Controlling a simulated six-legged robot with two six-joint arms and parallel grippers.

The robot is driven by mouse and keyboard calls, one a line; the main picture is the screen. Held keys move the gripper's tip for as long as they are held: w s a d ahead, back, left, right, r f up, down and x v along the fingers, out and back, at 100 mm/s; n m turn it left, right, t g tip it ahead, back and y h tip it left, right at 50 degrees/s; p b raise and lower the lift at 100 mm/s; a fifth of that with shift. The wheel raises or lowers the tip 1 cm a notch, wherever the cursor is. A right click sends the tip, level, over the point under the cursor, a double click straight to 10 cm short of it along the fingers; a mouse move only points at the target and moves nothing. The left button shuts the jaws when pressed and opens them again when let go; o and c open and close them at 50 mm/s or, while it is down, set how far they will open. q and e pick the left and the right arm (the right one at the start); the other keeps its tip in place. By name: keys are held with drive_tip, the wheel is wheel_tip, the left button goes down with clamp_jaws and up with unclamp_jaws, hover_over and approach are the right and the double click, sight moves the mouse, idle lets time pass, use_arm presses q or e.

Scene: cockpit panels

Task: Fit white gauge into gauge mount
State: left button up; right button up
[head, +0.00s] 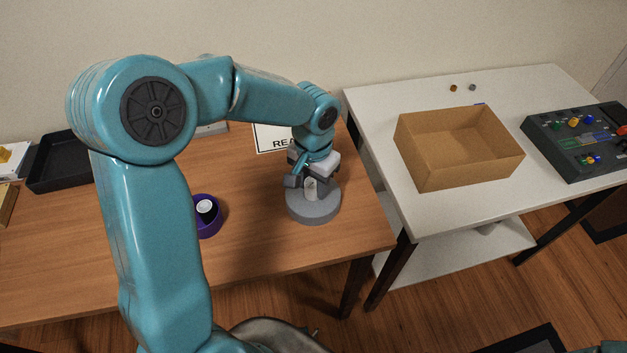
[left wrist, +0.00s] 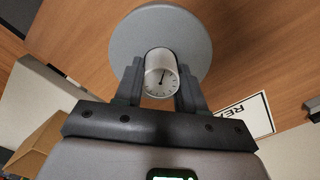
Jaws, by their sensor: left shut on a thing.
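The white gauge (left wrist: 160,74) is a short cylinder with a dial face and a dark needle. My left gripper (head: 309,183) is shut on it, one finger on each side. The gauge (head: 311,191) also shows between the fingers in the head view. The grey round gauge mount (head: 314,211) stands on the wooden table under the gripper, and it shows behind the gauge in the left wrist view (left wrist: 135,35). The gauge overlaps the mount's middle in both views. I cannot tell whether it is seated or held just above. My right gripper is out of view.
A purple ring (head: 213,226) with a black and white piece stands left of the mount on the wooden table (head: 262,240). A black tray (head: 60,180) lies far left. A white table (head: 455,210) at right holds a cardboard box (head: 465,165) and control panel (head: 570,155).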

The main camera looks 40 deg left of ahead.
sight(313, 183)
use_arm(q)
drive_tip(key=shift+f, duration=0.3)
drive_tip(key=o, duration=1.1)
drive_tip(key=shift+o, duration=0.2)
wheel_tip(313, 183, up, 16)
drive_tip(key=p, duration=0.1)
drive_tip(key=shift+r, duration=0.2)
drive_tip(key=shift+s, duration=0.1)
